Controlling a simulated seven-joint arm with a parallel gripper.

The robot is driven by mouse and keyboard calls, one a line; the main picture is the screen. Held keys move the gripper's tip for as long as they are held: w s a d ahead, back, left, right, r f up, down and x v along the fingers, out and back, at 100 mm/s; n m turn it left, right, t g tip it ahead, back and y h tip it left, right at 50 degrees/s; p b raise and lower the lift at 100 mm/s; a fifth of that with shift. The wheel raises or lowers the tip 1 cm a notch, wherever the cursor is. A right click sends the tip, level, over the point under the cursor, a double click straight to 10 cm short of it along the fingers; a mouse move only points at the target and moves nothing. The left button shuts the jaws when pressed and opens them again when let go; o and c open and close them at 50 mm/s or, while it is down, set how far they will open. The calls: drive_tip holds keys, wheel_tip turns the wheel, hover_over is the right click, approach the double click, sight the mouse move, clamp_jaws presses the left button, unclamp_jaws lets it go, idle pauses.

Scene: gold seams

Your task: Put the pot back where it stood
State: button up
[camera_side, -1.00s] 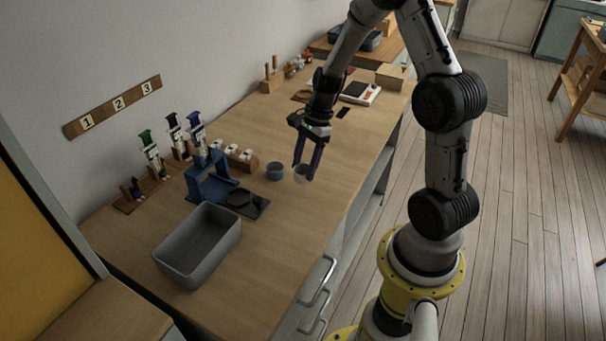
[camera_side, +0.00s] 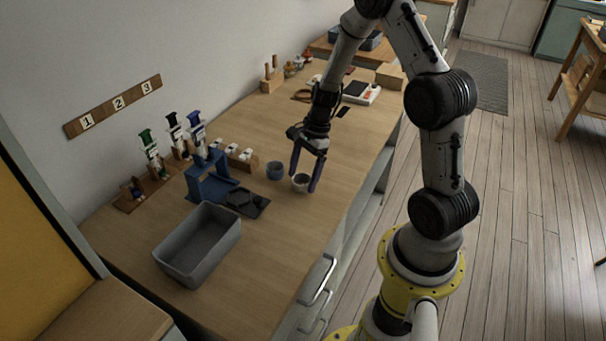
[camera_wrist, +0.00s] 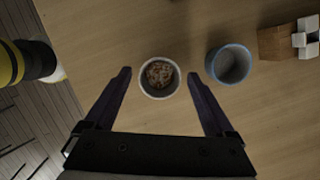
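A small white pot (camera_side: 300,182) stands upright on the wooden table. In the wrist view the pot (camera_wrist: 159,77) has brownish, crumbly contents and sits between and slightly beyond the fingertips. My gripper (camera_side: 303,185) is open, its dark fingers on either side of the pot, with gaps visible in the wrist view (camera_wrist: 160,74). A blue cup (camera_side: 275,170) stands just left of the pot in the side view; it also shows right of the pot in the wrist view (camera_wrist: 229,64).
A grey bin (camera_side: 200,243) stands at the table's near end. A blue stand (camera_side: 208,180) and a dark tray (camera_side: 247,203) are left of the pot. A wooden block with white pieces (camera_wrist: 288,41) is beyond the blue cup. The table right of the bin is clear.

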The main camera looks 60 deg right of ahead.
drive_tip(key=v, duration=1.1)
drive_tip(key=s+a+r+n+h, duration=0.1)
drive_tip(key=s+a+r+n, duration=0.1)
drive_tip(key=a+r+n, duration=0.5)
drive_tip(key=s+a+r+n+t+h, duration=0.1)
drive_tip(key=s+a+r+n+t, duration=0.1)
drive_tip(key=s+n, duration=0.5)
drive_tip(key=s+a+r+n+t+h, duration=0.1)
drive_tip(key=s+a+r+n+t, duration=0.1)
drive_tip(key=s+a+r+n, duration=0.3)
drive_tip(key=s+a+n, duration=0.2)
drive_tip(key=n, duration=0.1)
drive_tip(key=shift+a, duration=0.1)
